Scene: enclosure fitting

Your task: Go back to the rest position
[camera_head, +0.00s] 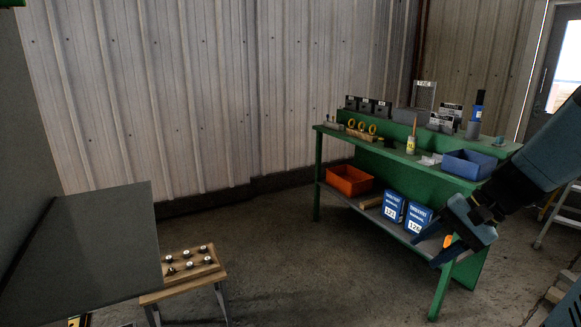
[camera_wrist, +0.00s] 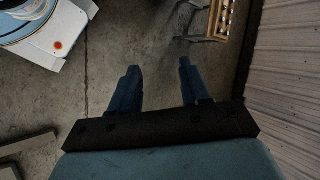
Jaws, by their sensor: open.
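My gripper (camera_head: 448,257) is at the right of the head view, in front of the right end of the green workbench (camera_head: 318,170). Its blue fingers point down and left. In the wrist view my gripper (camera_wrist: 158,76) shows two blue fingers spread apart over bare concrete floor, with nothing between them. It is open and empty. My arm hides part of the bench's right end.
A blue bin (camera_head: 469,164) sits on top. A wooden stool (camera_head: 191,281) with several dark knobs stands lower left, beside a grey panel (camera_head: 105,245). Floor between is clear.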

